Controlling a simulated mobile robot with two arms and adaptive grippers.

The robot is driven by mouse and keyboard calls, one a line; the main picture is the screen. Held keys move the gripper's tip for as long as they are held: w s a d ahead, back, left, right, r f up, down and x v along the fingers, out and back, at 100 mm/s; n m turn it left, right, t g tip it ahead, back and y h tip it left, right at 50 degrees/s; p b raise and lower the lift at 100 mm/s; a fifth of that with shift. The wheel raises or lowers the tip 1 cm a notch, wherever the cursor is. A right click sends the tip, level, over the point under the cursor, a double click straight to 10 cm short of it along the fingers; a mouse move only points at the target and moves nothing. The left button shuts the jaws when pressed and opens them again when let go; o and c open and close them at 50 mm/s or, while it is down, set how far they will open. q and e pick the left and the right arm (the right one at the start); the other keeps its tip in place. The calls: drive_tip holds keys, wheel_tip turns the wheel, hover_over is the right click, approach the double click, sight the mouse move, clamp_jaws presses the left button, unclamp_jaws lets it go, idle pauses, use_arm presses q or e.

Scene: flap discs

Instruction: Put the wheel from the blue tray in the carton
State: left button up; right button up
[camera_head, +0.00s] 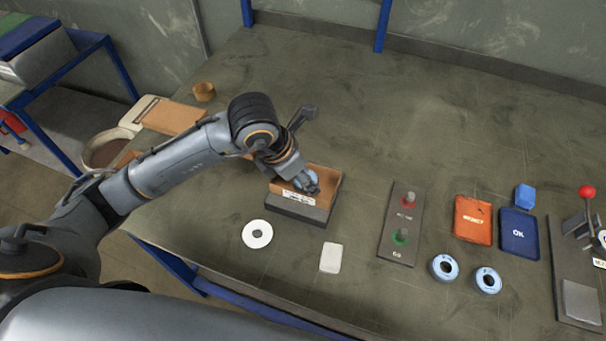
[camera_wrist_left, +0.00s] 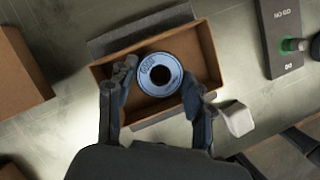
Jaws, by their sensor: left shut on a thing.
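The carton (camera_head: 328,186) is an open brown box on a grey stand left of the middle of the table; it also shows in the wrist view (camera_wrist_left: 208,58). My left gripper (camera_head: 307,184) is over the carton, pointing down. In the wrist view its fingers (camera_wrist_left: 158,88) are shut on a blue-grey wheel (camera_wrist_left: 148,88) with a dark centre hole. The wheel is within the carton's outline; whether it touches the carton floor I cannot tell. The blue tray (camera_head: 519,240), marked OK, is at the right and looks empty. My right gripper is not in view.
An orange tray (camera_head: 473,220) is beside the blue one, with a blue block (camera_head: 525,196) behind. Two blue wheels (camera_head: 444,267) (camera_head: 488,280) lie in front. A go/no-go plate (camera_head: 401,225), white disc (camera_head: 257,234) and white block (camera_head: 331,257) are near the carton.

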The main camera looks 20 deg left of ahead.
use_arm(q)
drive_tip(key=shift+f, duration=0.1)
drive_tip(key=o, duration=1.3)
wheel_tip(320, 180, up, 7)
drive_tip(key=p, duration=0.4)
